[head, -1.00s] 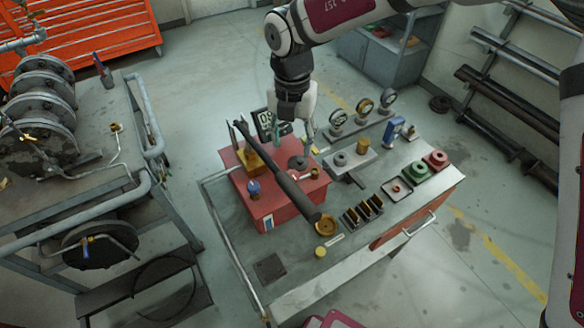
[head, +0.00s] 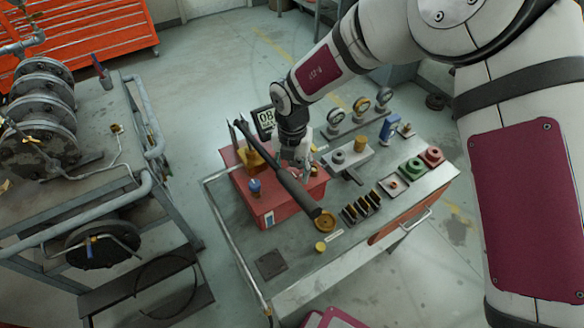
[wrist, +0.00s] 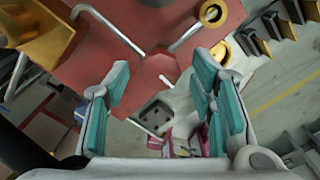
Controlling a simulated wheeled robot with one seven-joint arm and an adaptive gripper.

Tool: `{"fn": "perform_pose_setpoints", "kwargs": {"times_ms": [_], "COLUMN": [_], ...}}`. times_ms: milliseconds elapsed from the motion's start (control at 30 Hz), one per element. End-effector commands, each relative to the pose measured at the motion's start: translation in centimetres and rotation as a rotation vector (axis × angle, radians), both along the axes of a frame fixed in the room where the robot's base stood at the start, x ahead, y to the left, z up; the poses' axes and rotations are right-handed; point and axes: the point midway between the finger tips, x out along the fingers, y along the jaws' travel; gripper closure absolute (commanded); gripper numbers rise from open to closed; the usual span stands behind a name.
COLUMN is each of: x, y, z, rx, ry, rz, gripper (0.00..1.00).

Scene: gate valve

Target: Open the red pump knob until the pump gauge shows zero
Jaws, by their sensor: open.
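The red pump (head: 268,207) is a box on the workbench, with a long black handle (head: 290,185) slanting over it. Its black gauge display (head: 265,118) stands behind it; light digits like "08" show, and the rest is hard to read. My gripper (head: 297,165) is low over the pump's right part, beside the handle, and hides much of the pump top. In the wrist view, a red faceted knob (wrist: 158,71) shows between the two open teal-padded fingers (wrist: 160,82). I cannot tell how far the fingertips are above it, and I see no contact.
A brass fitting (head: 256,160) and a blue knob (head: 254,186) are on the pump. Several round dials (head: 361,106) stand at the bench's back. A blue tool (head: 389,127), a green part (head: 412,168) and a red part (head: 431,156) are at the right.

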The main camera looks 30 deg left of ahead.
Motion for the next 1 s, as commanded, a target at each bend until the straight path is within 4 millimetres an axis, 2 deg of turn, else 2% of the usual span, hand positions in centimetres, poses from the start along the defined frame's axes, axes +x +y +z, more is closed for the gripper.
{"fn": "perform_pose_setpoints", "kwargs": {"times_ms": [67, 267, 667, 1000], "x": [0.01, 0.01, 0.03, 0.09], "y": [0.0, 0.0, 0.01, -0.01], "z": [0.02, 0.03, 0.01, 0.0], "rx": [0.0, 0.0, 0.002, 0.002], "ry": [0.0, 0.0, 0.002, 0.002], "rz": [0.0, 0.0, 0.05, 0.288], "gripper": [0.52, 0.97, 0.97, 0.97]}}
